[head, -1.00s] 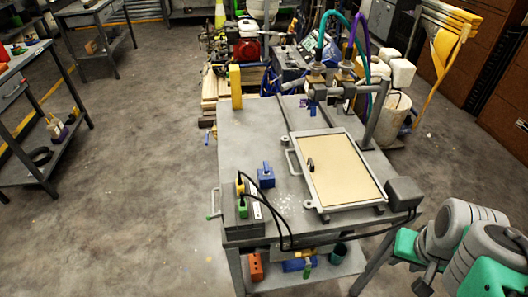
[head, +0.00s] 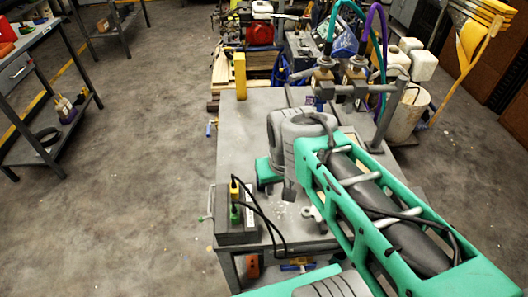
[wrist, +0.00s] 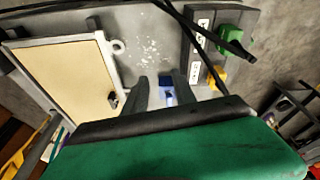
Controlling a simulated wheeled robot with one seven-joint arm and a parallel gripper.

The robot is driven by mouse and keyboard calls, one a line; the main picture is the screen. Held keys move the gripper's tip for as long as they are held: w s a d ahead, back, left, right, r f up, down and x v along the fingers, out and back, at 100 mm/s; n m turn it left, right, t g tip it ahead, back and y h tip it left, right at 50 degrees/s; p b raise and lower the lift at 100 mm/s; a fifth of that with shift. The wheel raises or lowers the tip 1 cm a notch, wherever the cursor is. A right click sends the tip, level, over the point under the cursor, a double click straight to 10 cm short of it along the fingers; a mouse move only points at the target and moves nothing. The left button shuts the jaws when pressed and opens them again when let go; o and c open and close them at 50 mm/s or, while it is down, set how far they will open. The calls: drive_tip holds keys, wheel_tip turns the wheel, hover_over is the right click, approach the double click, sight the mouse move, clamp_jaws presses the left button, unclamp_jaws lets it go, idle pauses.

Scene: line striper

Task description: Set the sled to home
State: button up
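The likely sled is a flat cream panel (wrist: 68,72) in a pale metal frame, at the left of the wrist view. A ring-shaped tab (wrist: 118,46) sticks out from its frame, and a small dark latch or knob sits near its lower right corner. In the head view my arm hides most of it. My gripper (wrist: 162,82) shows two dark fingers, apart, over the bench. A small blue block (wrist: 167,96) shows between the fingers; I cannot tell whether they touch it. My arm hides the block in the head view.
A grey box (head: 235,229) with yellow and green plugs and black cables stands at the bench's front left; it is right of my fingers in the wrist view (wrist: 196,42). A yellow post (head: 240,76) stands at the back left. Nozzles with hoses (head: 325,75) stand at the back.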

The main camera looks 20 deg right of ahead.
drive_tip(key=w+d+r+m+g+h+p, duration=0.1)
drive_tip(key=w+d+r+p, duration=0.2)
drive_tip(key=w, duration=0.5)
drive_tip(key=w+d+f+p, duration=0.1)
drive_tip(key=w+d+f, duration=0.1)
drive_tip(key=f, duration=0.2)
drive_tip(key=w+d+f+g+p, duration=0.1)
drive_tip(key=w+d+f, duration=0.1)
drive_tip(key=f, duration=0.2)
drive_tip(key=w+d+f+m+g+h+p, duration=0.1)
drive_tip(key=w+d+f+p, duration=0.1)
drive_tip(key=w+f, duration=0.1)
drive_tip(key=shift+w+d+f, duration=0.1)
drive_tip(key=shift+d+f, duration=0.1)
drive_tip(key=shift+f, duration=0.8)
clamp_jaws()
